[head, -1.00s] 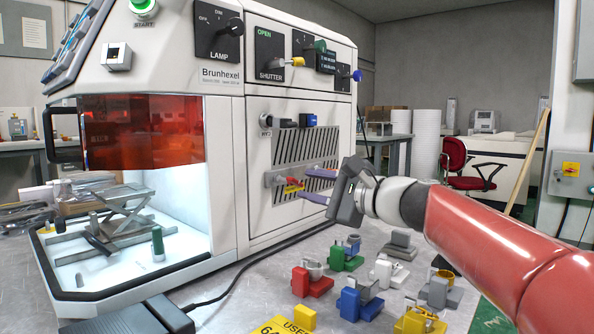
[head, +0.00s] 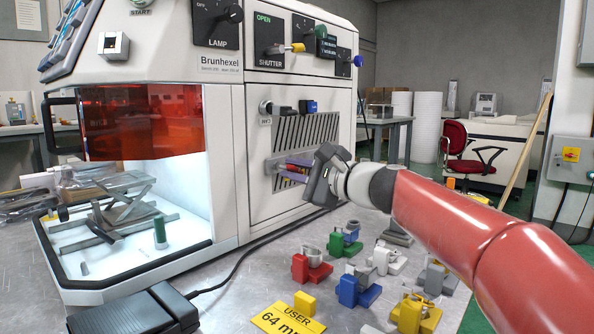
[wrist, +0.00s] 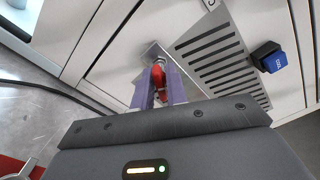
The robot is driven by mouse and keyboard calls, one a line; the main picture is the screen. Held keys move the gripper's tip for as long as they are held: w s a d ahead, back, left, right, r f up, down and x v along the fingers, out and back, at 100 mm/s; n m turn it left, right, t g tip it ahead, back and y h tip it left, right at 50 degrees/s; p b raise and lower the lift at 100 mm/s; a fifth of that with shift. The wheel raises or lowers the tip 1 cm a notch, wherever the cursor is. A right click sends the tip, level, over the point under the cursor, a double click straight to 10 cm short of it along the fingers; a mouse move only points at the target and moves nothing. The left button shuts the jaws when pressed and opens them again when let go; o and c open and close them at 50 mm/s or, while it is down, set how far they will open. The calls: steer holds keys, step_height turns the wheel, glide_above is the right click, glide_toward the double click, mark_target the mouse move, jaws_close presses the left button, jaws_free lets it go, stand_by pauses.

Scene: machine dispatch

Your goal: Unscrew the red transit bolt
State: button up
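In the wrist view, my gripper (wrist: 159,88) has the red bolt in the narrow gap between the fingers. In the head view the fingers hide most of the bolt.
Several coloured fixtures, including a red one (head: 312,268), lie on the metal table (head: 235,290) below my arm. A black pedal-like box (head: 135,312) sits at the front left.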

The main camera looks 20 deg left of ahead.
jaws_close()
steer(key=shift+f+n+b, duration=0.3)
steer(key=shift+n+b, duration=0.3)
steer(key=shift+b, duration=0.4)
steer(key=n+b, duration=0.2)
steer(key=n, duration=0.1)
steer(key=shift+b, duration=0.35)
steer(key=shift+r+n, duration=0.25)
steer(key=shift+n, duration=0.15)
steer(key=o, duration=0.6)
jaws_free()
steer(key=shift+o, duration=0.2)
